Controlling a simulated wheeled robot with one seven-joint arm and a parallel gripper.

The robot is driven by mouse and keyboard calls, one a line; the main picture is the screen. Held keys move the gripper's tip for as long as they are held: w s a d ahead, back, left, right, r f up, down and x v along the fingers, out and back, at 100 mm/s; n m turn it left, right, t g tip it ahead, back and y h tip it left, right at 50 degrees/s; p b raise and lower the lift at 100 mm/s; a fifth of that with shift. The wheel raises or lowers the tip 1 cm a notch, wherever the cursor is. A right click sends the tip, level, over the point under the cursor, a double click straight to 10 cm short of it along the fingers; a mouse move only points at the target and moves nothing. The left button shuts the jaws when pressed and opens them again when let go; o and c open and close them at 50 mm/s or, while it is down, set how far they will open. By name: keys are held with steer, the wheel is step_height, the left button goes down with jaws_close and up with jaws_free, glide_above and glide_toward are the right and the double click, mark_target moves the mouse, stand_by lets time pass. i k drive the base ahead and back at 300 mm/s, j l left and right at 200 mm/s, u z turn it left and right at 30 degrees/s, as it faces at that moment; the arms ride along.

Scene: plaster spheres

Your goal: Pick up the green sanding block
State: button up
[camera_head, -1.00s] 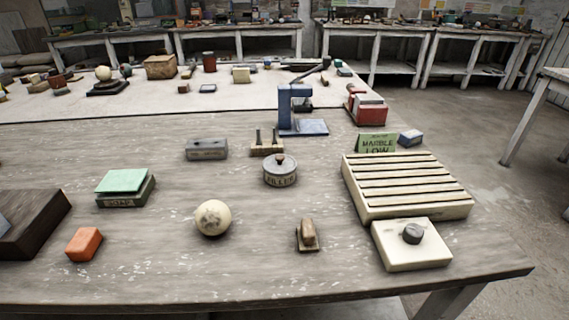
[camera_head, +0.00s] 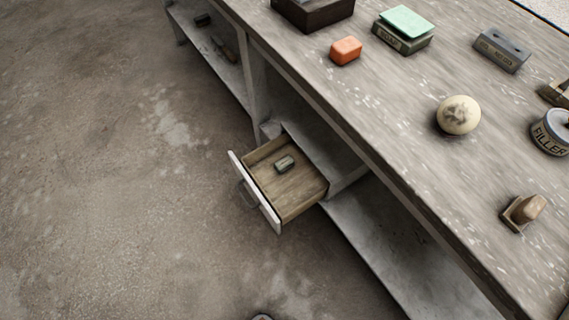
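A small grey-green block with a paler band (camera_head: 285,164) lies in an open wooden drawer (camera_head: 262,157) under the table's front edge. It may be the sanding block, but it is too small to be sure. On the tabletop, a pale green flat piece (camera_head: 408,21) lies on a dark green lettered box (camera_head: 398,41). My gripper does not show.
The drawer juts over open concrete floor (camera_head: 120,180).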

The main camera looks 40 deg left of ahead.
mark_target(283, 165)
steer(key=u, duration=0.45)
steer(key=i+j+u, duration=0.2)
steer(key=j+u, duration=0.15)
steer(key=i+j+u, duration=0.5)
steer(key=i+j, duration=0.7)
steer(key=j, duration=0.05)
